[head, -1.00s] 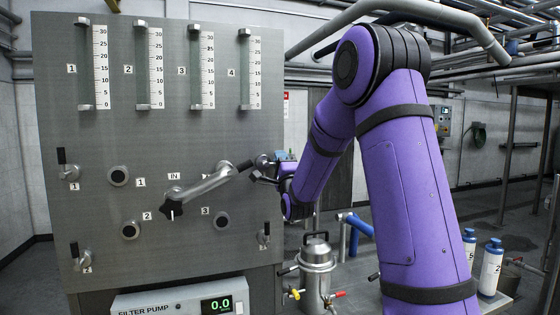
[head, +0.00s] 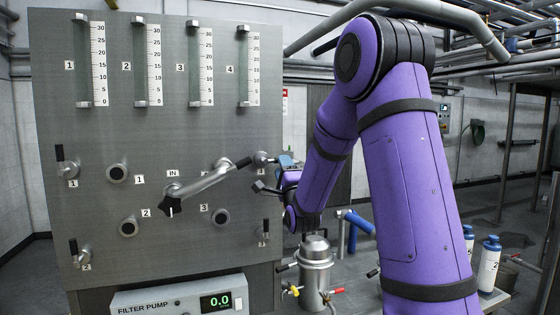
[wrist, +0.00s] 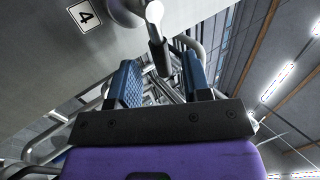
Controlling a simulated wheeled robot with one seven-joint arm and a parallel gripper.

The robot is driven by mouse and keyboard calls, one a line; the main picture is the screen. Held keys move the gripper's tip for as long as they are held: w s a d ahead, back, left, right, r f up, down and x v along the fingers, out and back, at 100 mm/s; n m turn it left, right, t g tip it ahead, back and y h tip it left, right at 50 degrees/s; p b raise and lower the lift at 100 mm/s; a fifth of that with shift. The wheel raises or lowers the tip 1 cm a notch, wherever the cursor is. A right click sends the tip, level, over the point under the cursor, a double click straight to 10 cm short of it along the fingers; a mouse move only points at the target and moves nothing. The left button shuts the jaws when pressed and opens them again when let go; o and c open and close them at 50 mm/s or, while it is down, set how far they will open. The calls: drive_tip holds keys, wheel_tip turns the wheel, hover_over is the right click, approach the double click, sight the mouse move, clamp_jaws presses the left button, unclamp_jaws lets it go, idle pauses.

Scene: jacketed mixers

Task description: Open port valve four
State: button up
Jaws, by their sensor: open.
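Port valve four (wrist: 157,40) shows at the top of the wrist view, beside the label 4 (wrist: 84,16) on the grey panel. It has a bright metal end and a black lever. The black lever reaches down into the gap between the fingertips. I cannot tell whether a finger touches it.
The panel (head: 110,210) carries other lever valves, round ports and a jointed metal pipe (head: 205,180) ending close left of my gripper. A steel vessel (head: 316,265) stands below it. Bottles (head: 487,265) stand at the right.

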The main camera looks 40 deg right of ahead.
drive_tip(key=v, duration=0.6)
idle(0.5)
drive_tip(key=s+a+r+n+g+y, duration=0.2)
drive_tip(key=s+a+n+g+y, duration=0.3)
drive_tip(key=a+n+g, duration=0.4)
drive_tip(key=s+a+f+n+g, duration=0.1)
drive_tip(key=s+a+n+g, duration=0.1)
drive_tip(key=s, duration=0.6)
drive_tip(key=s+a+f+n+g+y, duration=0.1)
drive_tip(key=s+a+n+g, duration=0.2)
drive_tip(key=s+n, duration=0.3)
drive_tip(key=s+a+f+n+g+y, duration=0.1)
drive_tip(key=s+a+n+g, duration=0.2)
drive_tip(key=s, duration=0.8)
drive_tip(key=shift+s+f+n+g, duration=0.2)
drive_tip(key=shift+f+n+g, duration=0.15)
drive_tip(key=shift+n+g, duration=0.45)
drive_tip(key=shift+c, duration=0.2)
